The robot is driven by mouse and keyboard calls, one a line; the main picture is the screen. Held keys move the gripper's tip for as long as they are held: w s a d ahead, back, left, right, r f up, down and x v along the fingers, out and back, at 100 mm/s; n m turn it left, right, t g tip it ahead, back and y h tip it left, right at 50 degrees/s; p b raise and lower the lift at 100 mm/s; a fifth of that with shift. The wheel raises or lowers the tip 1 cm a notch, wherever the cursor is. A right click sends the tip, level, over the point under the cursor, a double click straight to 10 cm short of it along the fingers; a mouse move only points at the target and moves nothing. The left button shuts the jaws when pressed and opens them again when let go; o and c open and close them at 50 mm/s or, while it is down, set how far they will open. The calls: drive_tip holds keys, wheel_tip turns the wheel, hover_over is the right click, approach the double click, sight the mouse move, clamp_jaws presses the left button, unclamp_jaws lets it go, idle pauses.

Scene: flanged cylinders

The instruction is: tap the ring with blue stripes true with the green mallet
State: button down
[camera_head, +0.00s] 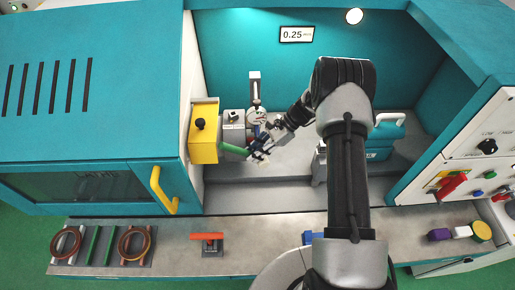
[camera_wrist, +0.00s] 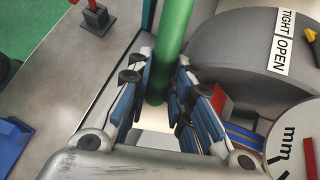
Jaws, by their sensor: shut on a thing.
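My gripper (camera_head: 261,152) is inside the teal machine's bay, shut on the green handle of the mallet (camera_wrist: 174,45). The handle stands between the finger pads in the wrist view and shows as a short green bar (camera_head: 234,149) in the head view. The mallet's head cannot be made out. A grey chuck marked TIGHT and OPEN (camera_wrist: 245,55) is just right of the handle in the wrist view. A blue-striped part (camera_wrist: 243,137), perhaps the ring, shows between the chuck and a dial marked mm (camera_wrist: 293,135); most of it is hidden.
A display (camera_head: 297,34) reads 0.25. A yellow box (camera_head: 204,132) stands at the bay's left wall, close to the mallet. Two brown rings (camera_head: 55,246) (camera_head: 121,246) lie on the front ledge at left. A red-topped stand (camera_head: 208,238) is on the ledge. A teal case (camera_head: 381,140) sits at right.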

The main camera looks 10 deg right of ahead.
drive_tip(key=s+a+p, duration=0.1)
drive_tip(key=s, duration=0.5)
drive_tip(key=shift+s+a+p, duration=0.2)
drive_tip(key=shift+s+p, duration=0.05)
drive_tip(key=shift+p, duration=0.15)
drive_tip(key=shift+s, duration=0.1)
idle(0.4)
